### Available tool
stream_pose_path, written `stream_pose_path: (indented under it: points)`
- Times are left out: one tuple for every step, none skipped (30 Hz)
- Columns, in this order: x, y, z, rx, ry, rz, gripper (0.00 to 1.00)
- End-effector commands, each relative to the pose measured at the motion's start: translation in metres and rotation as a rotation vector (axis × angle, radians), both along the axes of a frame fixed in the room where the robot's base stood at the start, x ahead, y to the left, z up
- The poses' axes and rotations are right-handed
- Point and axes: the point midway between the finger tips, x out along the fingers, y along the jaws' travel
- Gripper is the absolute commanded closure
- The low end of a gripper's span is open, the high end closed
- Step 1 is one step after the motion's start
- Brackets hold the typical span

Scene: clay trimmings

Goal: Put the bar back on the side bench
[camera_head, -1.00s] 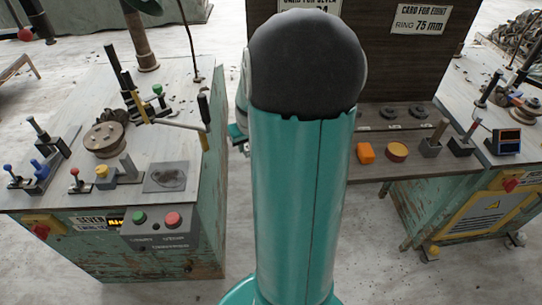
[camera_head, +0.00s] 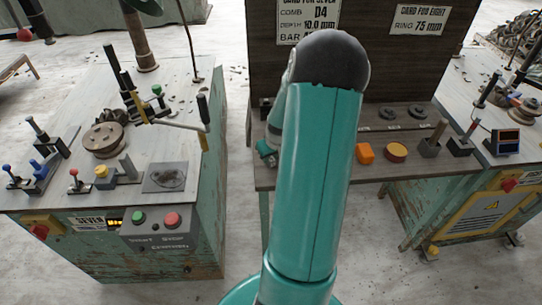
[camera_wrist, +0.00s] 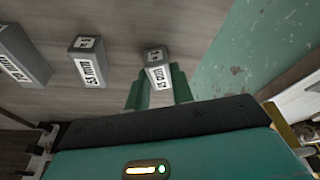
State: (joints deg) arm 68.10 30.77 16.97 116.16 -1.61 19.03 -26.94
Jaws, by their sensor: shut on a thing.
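The bar (camera_wrist: 158,74) is a small grey block with a white label whose number is hard to read. It sits between the two teal fingers of my gripper (camera_wrist: 159,90) in the wrist view, and the gripper is shut on it. The side bench (camera_head: 375,178) is the dark wooden one at centre right in the head view. In that view my gripper (camera_head: 266,153) shows partly at the bench's left end, and my arm hides the bar. I cannot tell whether the bar touches the wood.
Two similar labelled grey blocks, a middle one (camera_wrist: 88,62) and a left one (camera_wrist: 24,58), stand left of the bar in the wrist view. An orange block (camera_head: 365,153) and a round orange piece (camera_head: 397,152) lie on the bench. A green machine (camera_head: 190,200) stands to the left across a gap.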

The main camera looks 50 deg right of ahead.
Motion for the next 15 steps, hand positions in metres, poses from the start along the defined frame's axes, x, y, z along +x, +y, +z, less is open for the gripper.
stream_pose_path:
  points:
    - [0.0001, -0.0007, 0.0012, -0.002, -0.001, 0.000, 1.00]
    - [0.0000, -0.0007, 0.0011, -0.002, -0.001, 0.000, 1.00]
    - [0.0000, -0.0006, 0.0012, -0.002, -0.001, 0.000, 1.00]
    - [0.0000, -0.0006, 0.0011, -0.002, -0.001, 0.000, 1.00]
    - [0.0000, -0.0006, 0.0006, -0.001, 0.000, 0.000, 1.00]
    - [0.0000, -0.0004, -0.0005, -0.001, 0.000, 0.000, 1.00]
    - [0.0001, -0.0004, -0.0014, -0.001, 0.000, 0.000, 1.00]
    - [0.0000, -0.0003, -0.0022, -0.001, 0.000, 0.000, 1.00]
    - [-0.0002, -0.0002, -0.0019, -0.001, 0.000, 0.000, 0.69]
    - [-0.0002, -0.0002, -0.0018, -0.001, 0.000, 0.000, 0.63]
    - [-0.0002, -0.0002, -0.0018, -0.001, -0.001, -0.001, 0.57]
    - [-0.0002, -0.0002, -0.0018, -0.001, 0.000, 0.000, 0.55]
    - [-0.0002, -0.0002, -0.0018, -0.001, -0.001, -0.001, 0.55]
    - [-0.0002, -0.0002, -0.0018, -0.001, -0.001, -0.001, 0.55]
    - [-0.0001, -0.0003, -0.0017, -0.001, -0.001, -0.001, 0.55]
